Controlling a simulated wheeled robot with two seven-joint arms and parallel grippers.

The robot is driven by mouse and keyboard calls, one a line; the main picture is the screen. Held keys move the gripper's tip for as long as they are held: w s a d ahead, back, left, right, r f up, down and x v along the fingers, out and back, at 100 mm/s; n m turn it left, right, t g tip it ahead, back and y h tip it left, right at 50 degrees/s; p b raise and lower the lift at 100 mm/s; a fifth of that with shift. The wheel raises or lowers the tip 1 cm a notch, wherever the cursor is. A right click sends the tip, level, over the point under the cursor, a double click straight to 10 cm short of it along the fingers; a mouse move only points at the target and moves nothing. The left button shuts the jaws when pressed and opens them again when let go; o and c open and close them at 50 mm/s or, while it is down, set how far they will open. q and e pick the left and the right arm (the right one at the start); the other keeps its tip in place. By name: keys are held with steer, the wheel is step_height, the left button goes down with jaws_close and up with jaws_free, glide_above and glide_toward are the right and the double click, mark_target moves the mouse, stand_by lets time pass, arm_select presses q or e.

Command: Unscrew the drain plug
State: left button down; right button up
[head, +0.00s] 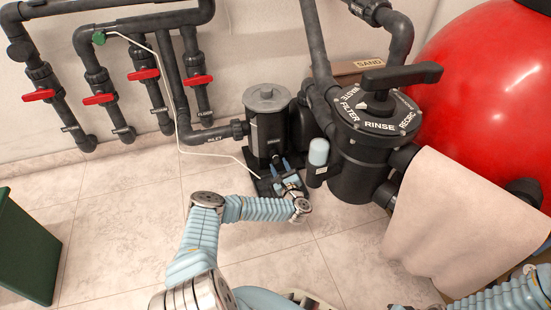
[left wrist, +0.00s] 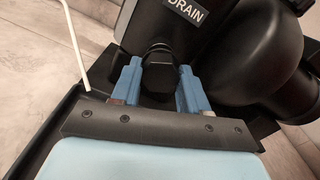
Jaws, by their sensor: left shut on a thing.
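The drain plug (left wrist: 157,79) is a dark, faceted cap low on the black pump housing, below a white DRAIN label (left wrist: 186,13) in the left wrist view. My left gripper (left wrist: 158,88) has one blue finger on each side of the plug and is shut on it. In the head view my left gripper (head: 286,178) is at the foot of the pump (head: 266,130), and the plug is hidden there. My right arm shows at the lower right of the head view, but its gripper is out of view.
A black multiport valve (head: 375,120) and a red tank (head: 490,75) stand right of the pump, with a beige towel (head: 460,215) hanging in front. Pipes with red-handled valves (head: 143,75) line the left wall. A thin white hose (head: 178,110) runs down to the pump base.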

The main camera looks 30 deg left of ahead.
mark_target(279, 166)
arm_select(q)
steer(key=shift+d, duration=0.1)
steer(key=shift+p+v, duration=0.45)
steer(key=shift+v, duration=1.55)
